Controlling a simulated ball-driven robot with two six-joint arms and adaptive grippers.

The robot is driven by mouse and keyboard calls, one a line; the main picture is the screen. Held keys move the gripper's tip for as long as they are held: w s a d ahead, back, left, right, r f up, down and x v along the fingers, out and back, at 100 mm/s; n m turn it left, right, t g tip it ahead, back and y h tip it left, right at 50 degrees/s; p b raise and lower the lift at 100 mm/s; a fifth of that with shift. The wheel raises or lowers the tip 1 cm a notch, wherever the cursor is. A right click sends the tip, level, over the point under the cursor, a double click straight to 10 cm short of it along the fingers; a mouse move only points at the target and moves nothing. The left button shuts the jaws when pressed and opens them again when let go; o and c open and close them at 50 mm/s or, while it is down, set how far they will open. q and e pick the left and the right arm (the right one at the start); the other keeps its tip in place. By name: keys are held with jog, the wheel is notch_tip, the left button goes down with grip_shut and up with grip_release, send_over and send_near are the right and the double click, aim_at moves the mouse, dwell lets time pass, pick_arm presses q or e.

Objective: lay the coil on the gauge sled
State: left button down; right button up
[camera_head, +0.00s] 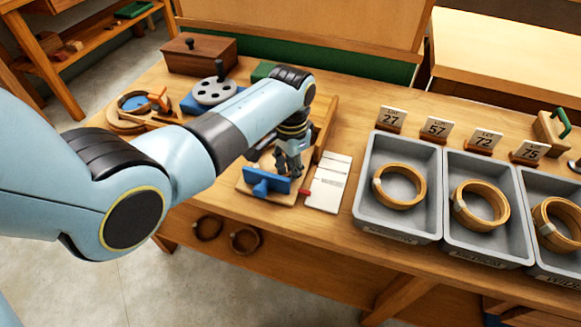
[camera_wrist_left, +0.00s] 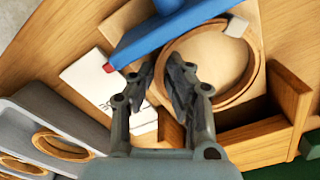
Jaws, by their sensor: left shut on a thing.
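The coil (camera_wrist_left: 253,68) is a thin wooden ring with a pale grey tag, seen best in the left wrist view. It lies at or just over the gauge sled (camera_head: 247,188), a light wooden board with a blue block (camera_head: 268,183) across its front; I cannot tell whether it rests fully on it. My left gripper (camera_head: 291,168) points down at the coil's near edge. In the left wrist view its fingers (camera_wrist_left: 166,80) are closed on the coil's rim beside the blue block. In the head view the arm and fingers hide part of the coil. My right gripper is not in view.
Grey trays (camera_head: 398,222) with similar coils stand at the right, behind them number cards (camera_head: 391,118). A white sheet (camera_head: 329,182) lies just right of the sled. A wooden box (camera_head: 200,56) and a round holed disc (camera_head: 214,91) stand behind my arm.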

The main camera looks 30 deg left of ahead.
pick_arm(q)
jog(key=shift+f, duration=0.15)
jog(key=c, duration=1.4)
grip_release()
jog(key=shift+o, duration=0.2)
notch_tip(320, 180, up, 12)
jog(key=p, duration=0.1)
jog(key=shift+r+p, duration=0.2)
jog(key=shift+p, duration=0.2)
